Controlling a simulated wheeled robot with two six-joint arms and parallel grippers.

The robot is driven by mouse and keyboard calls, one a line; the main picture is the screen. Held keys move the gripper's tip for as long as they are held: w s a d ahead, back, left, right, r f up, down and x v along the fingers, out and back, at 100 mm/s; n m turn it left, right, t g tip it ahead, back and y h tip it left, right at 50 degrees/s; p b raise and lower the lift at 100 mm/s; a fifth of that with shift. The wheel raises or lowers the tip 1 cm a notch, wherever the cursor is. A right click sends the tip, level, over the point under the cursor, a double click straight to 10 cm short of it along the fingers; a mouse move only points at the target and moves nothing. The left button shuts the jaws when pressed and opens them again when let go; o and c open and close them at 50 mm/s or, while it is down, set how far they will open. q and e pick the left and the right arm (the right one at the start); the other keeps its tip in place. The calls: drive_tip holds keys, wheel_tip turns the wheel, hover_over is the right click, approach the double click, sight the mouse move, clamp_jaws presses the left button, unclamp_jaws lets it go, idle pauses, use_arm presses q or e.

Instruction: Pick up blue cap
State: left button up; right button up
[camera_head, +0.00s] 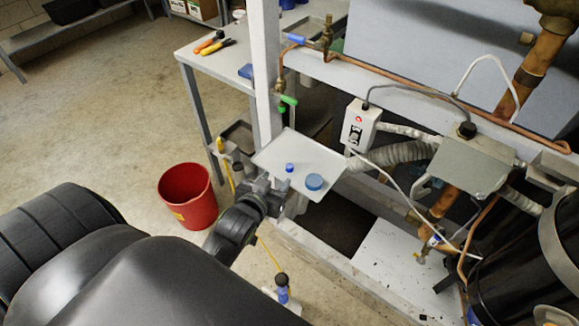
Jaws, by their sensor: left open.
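A small dark blue cap (289,168) stands on a white tray (325,163) fixed at the rack's front corner. A wider, flat, lighter blue round piece (314,183) lies on the same tray, to the right and nearer the front. I cannot tell for sure which of the two is the blue cap. My left gripper (276,184) is open at the tray's left front edge, just to the left of and below the small cap in the picture. It looks empty; its fingertips are small and partly unclear. My right gripper is not in view.
A white rack post (265,70) rises behind the tray. A grey switch box (359,127), hoses and copper pipes crowd the right side. A red bucket (187,196) stands on the floor to the left. A table (205,65) with tools is behind. Floor at left is open.

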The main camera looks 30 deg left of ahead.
sight(289, 166)
use_arm(q)
drive_tip(key=shift+f+x, duration=0.2)
drive_tip(key=shift+x, duration=2.4)
drive_tip(key=shift+f+x, duration=0.2)
drive_tip(key=shift+x, duration=2.4)
drive_tip(key=shift+s+d, duration=0.1)
drive_tip(key=shift+s, duration=0.1)
drive_tip(key=shift+c, duration=0.4)
clamp_jaws()
